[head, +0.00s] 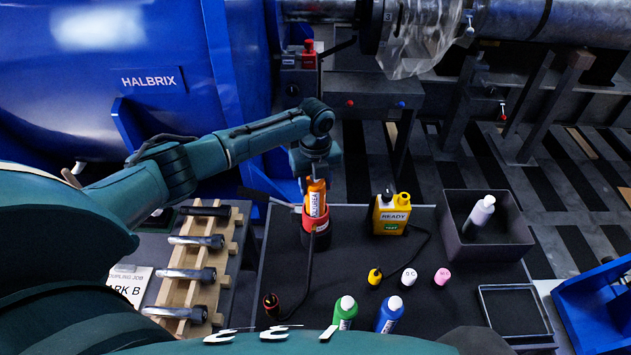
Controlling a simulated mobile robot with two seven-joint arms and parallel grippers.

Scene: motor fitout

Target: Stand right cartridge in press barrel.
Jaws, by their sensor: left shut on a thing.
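An orange cartridge (315,197) with a white label stands upright in the press barrel (314,233), a dark cylinder with a red rim. Its lower part is hidden inside the barrel. My left gripper (316,176) is above the barrel, pointing down, shut on the top of the cartridge. Green (344,312) and blue (390,313) cartridges stand at the near edge of the dark table. My right gripper is not in view.
A yellow READY unit (391,214) stands right of the barrel, with small yellow, white and pink pieces before it. A dark bin (487,235) holds a white bottle (479,214). A wooden rack (192,262) with metal bolts is on the left. A cable (298,294) runs along the table.

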